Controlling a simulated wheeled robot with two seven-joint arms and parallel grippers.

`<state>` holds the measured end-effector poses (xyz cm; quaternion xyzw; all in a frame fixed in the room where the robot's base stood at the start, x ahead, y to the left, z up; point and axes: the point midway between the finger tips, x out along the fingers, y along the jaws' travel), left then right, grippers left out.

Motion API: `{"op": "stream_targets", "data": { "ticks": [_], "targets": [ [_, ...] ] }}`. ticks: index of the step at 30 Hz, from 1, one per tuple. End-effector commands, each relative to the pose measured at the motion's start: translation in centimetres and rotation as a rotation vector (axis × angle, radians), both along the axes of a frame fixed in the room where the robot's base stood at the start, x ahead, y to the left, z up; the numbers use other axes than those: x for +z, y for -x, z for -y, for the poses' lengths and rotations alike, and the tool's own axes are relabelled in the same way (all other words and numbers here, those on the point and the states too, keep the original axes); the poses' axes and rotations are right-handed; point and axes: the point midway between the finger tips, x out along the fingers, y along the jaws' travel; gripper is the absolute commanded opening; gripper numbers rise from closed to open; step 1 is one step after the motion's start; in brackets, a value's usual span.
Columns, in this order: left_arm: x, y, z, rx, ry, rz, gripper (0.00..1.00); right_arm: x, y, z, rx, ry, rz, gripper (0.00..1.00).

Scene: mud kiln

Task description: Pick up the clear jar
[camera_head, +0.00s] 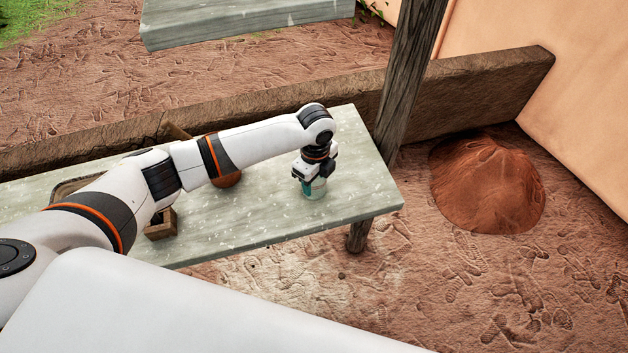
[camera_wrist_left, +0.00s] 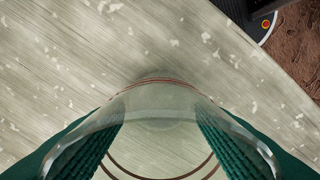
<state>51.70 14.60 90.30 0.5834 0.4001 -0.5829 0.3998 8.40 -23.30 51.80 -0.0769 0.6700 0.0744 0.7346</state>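The clear jar (camera_head: 316,192) stands upright near the right end of the grey table, with a faint greenish tint. My left gripper (camera_head: 312,181) reaches down over it from above, and a teal finger shows at the jar's left side. In the left wrist view the clear jar (camera_wrist_left: 160,90) lies between the two green ribbed fingers (camera_wrist_left: 158,140), with thin reddish rings on it. The glass outline overlaps the fingers, so I cannot tell whether they press on it. My right gripper is out of view.
The grey table (camera_head: 350,150) is bare around the jar. A brown round object (camera_head: 228,179) and a wooden box (camera_head: 160,226) are partly hidden by my left arm. A wooden post (camera_head: 405,80) rises beside the table's right end. A red earth mound (camera_head: 487,185) lies farther right.

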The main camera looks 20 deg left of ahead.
Motion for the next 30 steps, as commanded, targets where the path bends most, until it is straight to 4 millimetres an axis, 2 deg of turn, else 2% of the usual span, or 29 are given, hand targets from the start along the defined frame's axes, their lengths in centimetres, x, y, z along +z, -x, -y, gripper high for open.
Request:
{"op": "stream_targets", "data": {
  "ticks": [3,11,14,24,30],
  "targets": [
    [0.0,0.0,0.0,0.000,0.000,0.000,0.27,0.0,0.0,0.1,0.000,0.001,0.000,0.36],
    [0.5,-0.1,0.0,0.000,0.002,0.002,0.27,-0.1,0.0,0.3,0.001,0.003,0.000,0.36],
    [1.6,-0.1,0.0,0.000,0.001,0.004,0.27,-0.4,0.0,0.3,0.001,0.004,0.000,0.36],
    [8.2,-0.1,0.0,0.000,0.001,0.004,0.27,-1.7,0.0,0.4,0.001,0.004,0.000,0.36],
    [10.0,-0.1,0.0,0.000,0.002,0.002,0.27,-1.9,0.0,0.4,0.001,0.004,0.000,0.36]
  ]
}}
